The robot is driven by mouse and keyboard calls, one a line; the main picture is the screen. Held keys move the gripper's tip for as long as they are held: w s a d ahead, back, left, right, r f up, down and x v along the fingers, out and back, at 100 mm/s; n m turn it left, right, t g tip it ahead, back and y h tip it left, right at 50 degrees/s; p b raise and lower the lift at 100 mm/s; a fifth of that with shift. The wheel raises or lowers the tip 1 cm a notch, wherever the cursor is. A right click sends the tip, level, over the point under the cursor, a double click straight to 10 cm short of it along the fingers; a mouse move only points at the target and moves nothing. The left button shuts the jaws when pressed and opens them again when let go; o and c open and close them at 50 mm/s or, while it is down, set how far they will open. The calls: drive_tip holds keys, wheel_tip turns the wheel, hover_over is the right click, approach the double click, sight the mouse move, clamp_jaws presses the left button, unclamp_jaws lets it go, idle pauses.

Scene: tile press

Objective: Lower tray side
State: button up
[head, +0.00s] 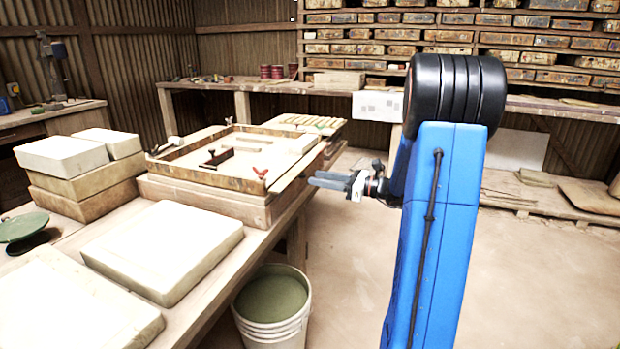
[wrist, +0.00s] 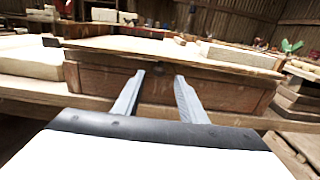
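The shallow wooden tray (head: 205,188) sits on a thicker wooden base (head: 215,203) on the workbench, with small red-handled parts inside it. My gripper (head: 312,180) is to the right of the tray, level with it, its fingers pointing left. In the wrist view, my gripper (wrist: 160,77) has its two fingers apart with nothing held between them. Beyond the fingertips is a brown wooden side panel (wrist: 230,95) under a pale top; a small dark spot on it lies between the fingers. Whether the fingertips touch the panel I cannot tell.
Pale slabs (head: 165,250) lie on the workbench (head: 235,265) in front of the tray, with stacked blocks (head: 85,190) at left. A bucket (head: 275,305) of greenish material stands on the floor by the bench.

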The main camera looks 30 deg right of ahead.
sight(305, 167)
drive_tip(key=shift+x, duration=2.1)
clamp_jaws()
drive_tip(key=shift+r, duration=0.1)
